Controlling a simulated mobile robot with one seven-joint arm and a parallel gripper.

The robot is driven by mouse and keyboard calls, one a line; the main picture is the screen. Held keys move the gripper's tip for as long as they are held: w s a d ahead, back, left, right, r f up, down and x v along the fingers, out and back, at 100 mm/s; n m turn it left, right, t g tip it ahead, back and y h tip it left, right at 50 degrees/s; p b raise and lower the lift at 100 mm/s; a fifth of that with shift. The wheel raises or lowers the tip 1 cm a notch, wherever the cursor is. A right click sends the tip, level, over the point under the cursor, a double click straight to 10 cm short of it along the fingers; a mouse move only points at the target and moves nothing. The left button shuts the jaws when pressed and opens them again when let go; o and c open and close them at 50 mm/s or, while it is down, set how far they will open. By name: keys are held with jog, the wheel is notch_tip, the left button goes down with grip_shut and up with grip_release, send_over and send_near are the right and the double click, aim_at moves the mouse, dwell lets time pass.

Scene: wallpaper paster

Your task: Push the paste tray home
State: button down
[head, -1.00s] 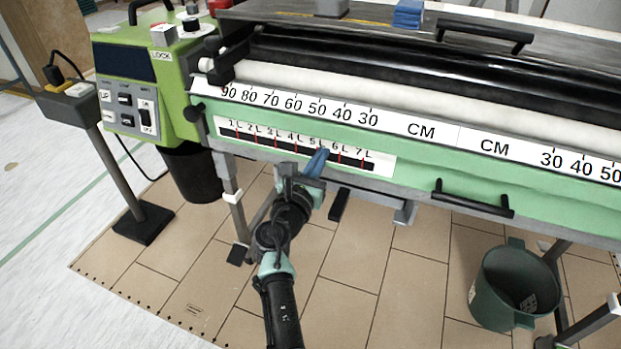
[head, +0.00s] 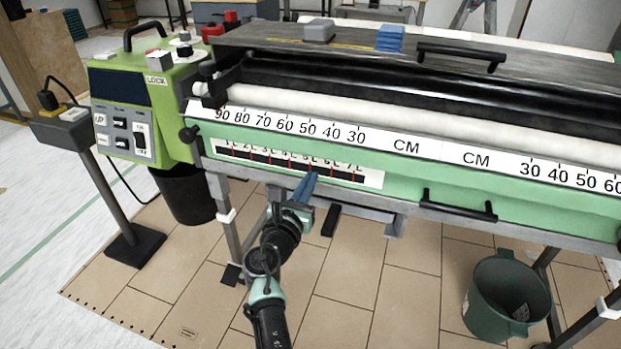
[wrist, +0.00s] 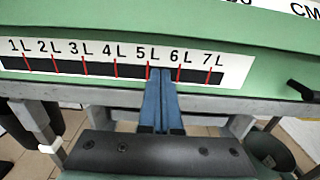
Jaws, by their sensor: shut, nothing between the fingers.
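The paste tray (head: 400,190) is the long pale green front of the paster, with a black handle (head: 458,206) at its right part and a white litre scale (head: 350,177) at its left. In the wrist view the tray (wrist: 275,40) fills the top. My gripper (head: 308,177) is shut and empty, its blue fingers pointing at the tray's front near the 5L mark. In the wrist view the fingertips (wrist: 160,75) overlap the scale between 5L and 6L. I cannot tell whether they touch the tray.
A green control box (head: 135,105) stands at the left end, above a black bin (head: 186,195). A grey post (head: 105,195) stands further left. A green bucket (head: 505,300) is on the floor at right. Grey frame legs (head: 225,215) stand under the machine.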

jog(key=p+v, duration=0.3)
jog(key=v, duration=0.7)
jog(key=shift+s+a+p, duration=0.15)
jog(key=shift+s+p, duration=0.15)
jog(key=s+d+r+m+t, duration=0.1)
jog(key=d+r+m+t, duration=0.15)
jog(key=r+m, duration=1.1)
jog(key=s+d+r+m+t, duration=0.1)
jog(key=s+d+r+m, duration=0.15)
jog(key=r+m, duration=1.05)
jog(key=s+r+m+t+y, duration=0.3)
jog(key=s+r, duration=0.6)
jog(key=r, duration=0.4)
jog(key=s+r+m+t+y, duration=0.2)
jog(key=s+r+m+t, duration=0.2)
jog(key=s+r, duration=0.7)
jog(key=w+r+p, duration=0.3)
jog(key=r+p, duration=2.7)
jog(key=shift+d+r+n, duration=0.35)
jog(key=shift+d+r, duration=0.05)
jog(key=shift+d, duration=0.05)
jog(key=shift+w+g, duration=0.1)
jog(key=shift+g, duration=0.15)
